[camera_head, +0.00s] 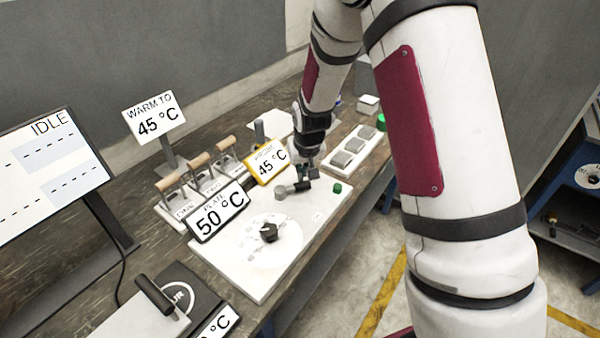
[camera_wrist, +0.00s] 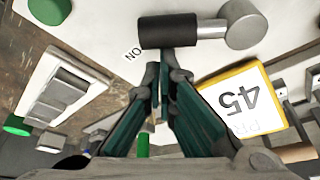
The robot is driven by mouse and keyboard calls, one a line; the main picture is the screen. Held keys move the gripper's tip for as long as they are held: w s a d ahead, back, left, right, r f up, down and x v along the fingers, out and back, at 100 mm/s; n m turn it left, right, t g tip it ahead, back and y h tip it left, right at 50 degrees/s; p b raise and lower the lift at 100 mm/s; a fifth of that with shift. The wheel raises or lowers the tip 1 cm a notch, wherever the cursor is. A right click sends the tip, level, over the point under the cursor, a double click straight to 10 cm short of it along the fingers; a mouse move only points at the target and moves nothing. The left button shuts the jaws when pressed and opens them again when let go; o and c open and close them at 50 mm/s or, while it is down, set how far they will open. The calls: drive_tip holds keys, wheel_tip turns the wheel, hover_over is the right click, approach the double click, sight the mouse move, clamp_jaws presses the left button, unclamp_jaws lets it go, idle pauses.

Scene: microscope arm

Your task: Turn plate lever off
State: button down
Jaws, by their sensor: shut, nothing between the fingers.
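The plate lever (camera_head: 297,187) has a black grip on a short metal stem from a round grey pivot. It lies on the white panel (camera_head: 318,212). In the wrist view the lever (camera_wrist: 168,29) points left from its pivot, beside printed "ON" lettering (camera_wrist: 132,53). My gripper (camera_head: 309,174) is over the panel by the lever. In the wrist view my gripper (camera_wrist: 165,57) is shut and empty, its tips right at the black grip; I cannot tell whether they touch it.
The plate display (camera_head: 218,212) reads 50 °C, and a yellow-framed display (camera_head: 268,162) reads 45 °C close to my gripper. A black knob (camera_head: 268,232), wooden-handled levers (camera_head: 198,170), a green button (camera_head: 337,188) and a tray of grey blocks (camera_head: 352,148) stand around.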

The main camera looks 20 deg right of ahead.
sight(308, 184)
drive_tip(key=s+m+h+p, duration=0.1)
drive_tip(key=s+m, duration=0.1)
drive_tip(key=shift+s+d+m, duration=0.1)
drive_tip(key=shift+m, duration=0.3)
drive_tip(key=s+m+p, duration=0.1)
drive_tip(key=m, duration=0.1)
drive_tip(key=shift+s+m+g+h+p, duration=0.3)
drive_tip(key=shift+s+m+h, duration=0.1)
drive_tip(key=s+m, duration=0.1)
drive_tip(key=s+m+p, duration=0.1)
drive_tip(key=m, duration=0.1)
drive_tip(key=shift+a+g+h+p, duration=0.3)
drive_tip(key=shift+g+h, duration=0.1)
drive_tip(key=shift+s+a, duration=0.1)
drive_tip(key=shift+s, duration=0.15)
drive_tip(key=shift+a, duration=0.1)
drive_tip(key=d, duration=0.1)
drive_tip(key=w+d, duration=0.2)
drive_tip(key=shift+w+d+r+b, duration=0.15)
drive_tip(key=shift+w+r+b, duration=0.1)
drive_tip(key=shift+r+b, duration=0.05)
drive_tip(key=v, duration=1)
